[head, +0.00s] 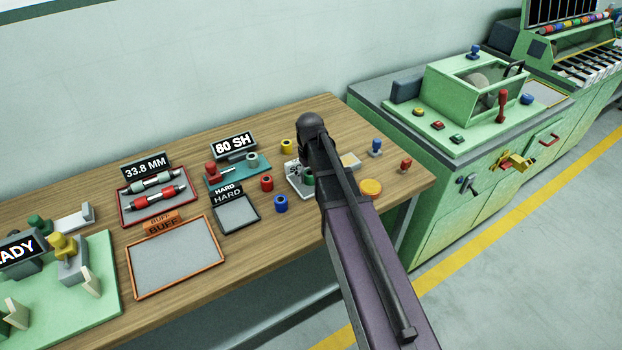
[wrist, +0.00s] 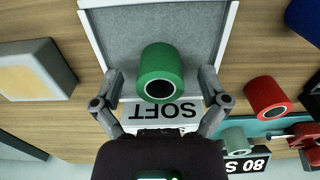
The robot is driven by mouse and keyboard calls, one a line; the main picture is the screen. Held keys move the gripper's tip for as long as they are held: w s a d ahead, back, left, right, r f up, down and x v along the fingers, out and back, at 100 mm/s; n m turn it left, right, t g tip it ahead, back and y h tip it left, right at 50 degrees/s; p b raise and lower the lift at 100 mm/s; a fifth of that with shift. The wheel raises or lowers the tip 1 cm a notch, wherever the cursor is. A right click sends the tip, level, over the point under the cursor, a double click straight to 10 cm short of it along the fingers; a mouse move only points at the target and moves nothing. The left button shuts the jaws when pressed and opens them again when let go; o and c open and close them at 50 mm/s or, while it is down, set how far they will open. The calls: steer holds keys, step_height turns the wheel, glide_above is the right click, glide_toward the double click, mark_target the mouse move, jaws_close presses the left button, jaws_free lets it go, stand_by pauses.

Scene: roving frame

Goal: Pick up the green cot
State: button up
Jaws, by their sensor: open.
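The green cot (wrist: 160,68) is a short hollow green cylinder with a dark bore. It sits on the grey bed of a white-rimmed tray (wrist: 92,28) labelled SOFT. In the wrist view my gripper (wrist: 161,78) is open, with one finger on each side of the cot and a gap showing on both sides. In the head view the cot (head: 309,178) shows as a small green patch beside my dark arm, which hides part of the tray and my fingers.
A red cot (head: 267,183), a blue cot (head: 281,203) and a yellow cot (head: 287,146) stand nearby on the wooden bench (head: 290,260). Left are the HARD tray (head: 257,217) and BUFF tray (head: 221,262).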

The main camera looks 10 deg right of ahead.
stand_by(0.3)
steer(key=c, duration=1.2)
steer(key=shift+c, duration=0.2)
steer(key=shift+r, duration=0.15)
step_height(320, 180, up, 3)
steer(key=p, duration=0.3)
steer(key=shift+r+p, duration=0.2)
steer(key=shift+p, duration=0.15)
steer(key=s, duration=0.5)
steer(key=s+r+p, duration=0.1)
steer(key=s, duration=1)
steer(key=shift+r, duration=0.15)
